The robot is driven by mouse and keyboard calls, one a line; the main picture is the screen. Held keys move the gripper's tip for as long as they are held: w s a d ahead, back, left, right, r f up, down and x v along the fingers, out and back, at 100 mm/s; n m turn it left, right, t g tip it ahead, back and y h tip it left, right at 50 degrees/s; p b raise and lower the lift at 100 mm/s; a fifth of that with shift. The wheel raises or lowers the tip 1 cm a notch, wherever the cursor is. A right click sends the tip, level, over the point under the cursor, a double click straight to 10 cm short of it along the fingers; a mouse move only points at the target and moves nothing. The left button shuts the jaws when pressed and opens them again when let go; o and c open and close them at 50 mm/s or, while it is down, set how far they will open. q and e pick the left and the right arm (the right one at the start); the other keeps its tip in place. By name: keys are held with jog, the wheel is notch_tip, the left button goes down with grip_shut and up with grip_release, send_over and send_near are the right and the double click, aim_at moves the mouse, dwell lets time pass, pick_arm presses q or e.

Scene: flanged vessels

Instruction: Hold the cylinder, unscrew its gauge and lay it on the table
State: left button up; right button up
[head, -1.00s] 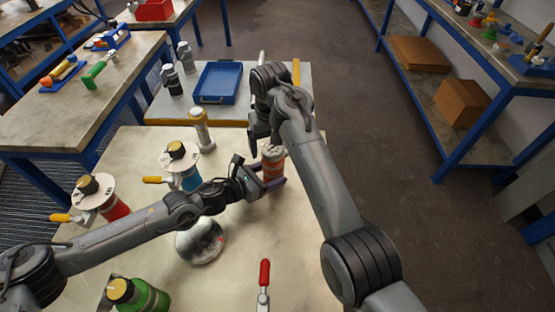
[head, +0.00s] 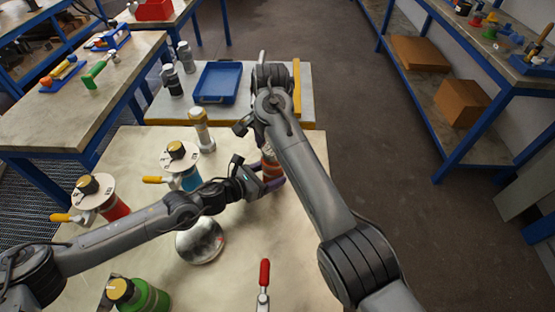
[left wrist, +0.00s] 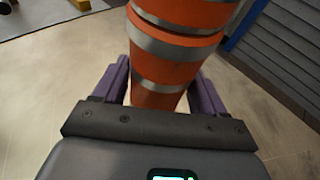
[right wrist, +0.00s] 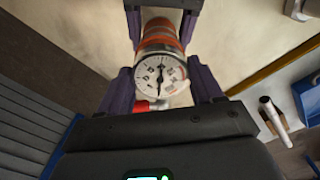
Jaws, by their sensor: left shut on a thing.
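The orange cylinder (head: 268,165) with grey bands stands near the table's far right edge, partly hidden by my arms. My left gripper (head: 264,184) is shut on its body from the left. In the left wrist view the cylinder (left wrist: 165,78) fills the space between the purple fingers. The gauge (right wrist: 160,76), a white dial with a black needle, faces the right wrist camera at the cylinder's end. My right gripper (right wrist: 162,50) is open, its fingers on both sides of the gauge with narrow gaps. In the head view my right arm hides most of this gripper.
A red-handled clamp (head: 264,275), a silver round vessel (head: 200,241) and a green cylinder (head: 150,298) stand nearer. Flanged red (head: 115,210) and blue (head: 190,180) vessels are at left. A blue tray (head: 216,83) lies on the far table. The table's middle has bare patches.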

jog(key=c, duration=0.6)
jog(key=n, duration=1.3)
pick_arm(q)
jog(key=shift+s+d, duration=0.1)
pick_arm(e)
jog(key=shift+n, duration=0.5)
